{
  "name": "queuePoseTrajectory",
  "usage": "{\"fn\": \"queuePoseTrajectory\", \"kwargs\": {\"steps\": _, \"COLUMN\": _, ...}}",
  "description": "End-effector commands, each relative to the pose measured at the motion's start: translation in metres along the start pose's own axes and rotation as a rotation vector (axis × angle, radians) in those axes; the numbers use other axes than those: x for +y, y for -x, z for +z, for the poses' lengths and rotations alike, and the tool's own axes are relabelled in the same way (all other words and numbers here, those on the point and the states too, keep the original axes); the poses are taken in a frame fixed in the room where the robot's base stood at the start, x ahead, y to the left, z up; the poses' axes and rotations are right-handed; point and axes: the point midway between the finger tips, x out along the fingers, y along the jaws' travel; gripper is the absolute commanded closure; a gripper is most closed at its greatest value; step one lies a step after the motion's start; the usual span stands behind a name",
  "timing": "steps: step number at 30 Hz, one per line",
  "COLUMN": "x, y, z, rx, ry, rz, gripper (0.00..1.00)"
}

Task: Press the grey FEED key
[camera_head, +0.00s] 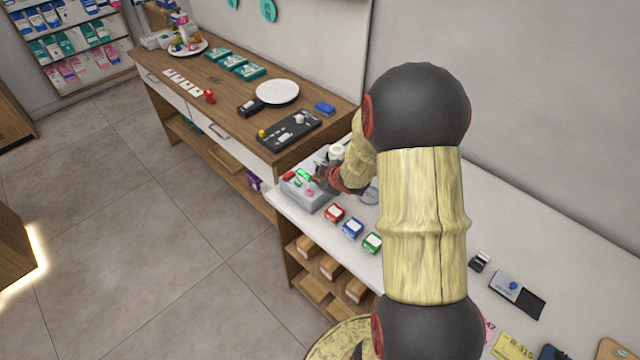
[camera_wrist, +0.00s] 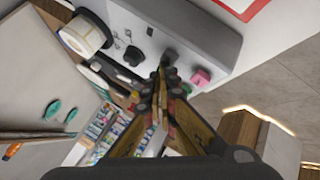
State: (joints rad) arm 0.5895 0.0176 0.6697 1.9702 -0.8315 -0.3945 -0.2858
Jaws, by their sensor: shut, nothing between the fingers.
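The grey machine (camera_head: 302,196) stands at the left end of the white counter, with a red button, a lit green display and small green and pink keys on top. In the wrist view the same machine (camera_wrist: 210,40) shows a pink key (camera_wrist: 200,78) and a dark grey piece (camera_wrist: 170,56) that may be the FEED key; no lettering is readable. My gripper (camera_wrist: 168,78) is shut and empty, its tips right by the dark grey piece. I cannot tell whether they touch it. In the head view my gripper (camera_head: 322,177) is over the machine and hides part of its top.
A wooden counter (camera_head: 215,105) with a black tray (camera_head: 290,131) and white plate (camera_head: 277,92) adjoins behind.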

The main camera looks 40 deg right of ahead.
Motion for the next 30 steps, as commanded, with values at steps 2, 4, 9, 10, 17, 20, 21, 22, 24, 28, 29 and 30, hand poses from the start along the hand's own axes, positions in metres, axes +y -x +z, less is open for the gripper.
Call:
{"fn": "queuePoseTrajectory", "kwargs": {"steps": 2, "x": -0.001, "y": -0.001, "z": 0.001, "rx": 0.000, "ry": 0.000, "rz": 0.000, "gripper": 1.00}}
{"fn": "queuePoseTrajectory", "kwargs": {"steps": 4, "x": -0.001, "y": -0.002, "z": 0.001, "rx": 0.000, "ry": 0.000, "rz": 0.000, "gripper": 1.00}}
{"fn": "queuePoseTrajectory", "kwargs": {"steps": 9, "x": -0.002, "y": -0.003, "z": 0.002, "rx": 0.000, "ry": 0.000, "rz": 0.000, "gripper": 1.00}}
{"fn": "queuePoseTrajectory", "kwargs": {"steps": 10, "x": -0.002, "y": -0.003, "z": 0.002, "rx": 0.000, "ry": 0.000, "rz": 0.000, "gripper": 1.00}}
{"fn": "queuePoseTrajectory", "kwargs": {"steps": 17, "x": -0.002, "y": -0.003, "z": 0.002, "rx": -0.001, "ry": 0.000, "rz": -0.001, "gripper": 1.00}}
{"fn": "queuePoseTrajectory", "kwargs": {"steps": 20, "x": -0.002, "y": -0.002, "z": 0.002, "rx": -0.001, "ry": 0.000, "rz": -0.001, "gripper": 1.00}}
{"fn": "queuePoseTrajectory", "kwargs": {"steps": 21, "x": -0.001, "y": -0.002, "z": 0.001, "rx": -0.001, "ry": 0.000, "rz": -0.001, "gripper": 1.00}}
{"fn": "queuePoseTrajectory", "kwargs": {"steps": 22, "x": -0.001, "y": -0.001, "z": 0.001, "rx": -0.001, "ry": 0.000, "rz": -0.001, "gripper": 1.00}}
{"fn": "queuePoseTrajectory", "kwargs": {"steps": 24, "x": 0.001, "y": 0.002, "z": -0.001, "rx": -0.001, "ry": 0.000, "rz": -0.001, "gripper": 1.00}}
{"fn": "queuePoseTrajectory", "kwargs": {"steps": 28, "x": 0.005, "y": 0.007, "z": -0.005, "rx": 0.000, "ry": 0.000, "rz": 0.000, "gripper": 1.00}}
{"fn": "queuePoseTrajectory", "kwargs": {"steps": 29, "x": 0.005, "y": 0.008, "z": -0.005, "rx": 0.000, "ry": 0.000, "rz": 0.000, "gripper": 1.00}}
{"fn": "queuePoseTrajectory", "kwargs": {"steps": 30, "x": 0.006, "y": 0.009, "z": -0.006, "rx": 0.000, "ry": 0.000, "rz": 0.000, "gripper": 1.00}}
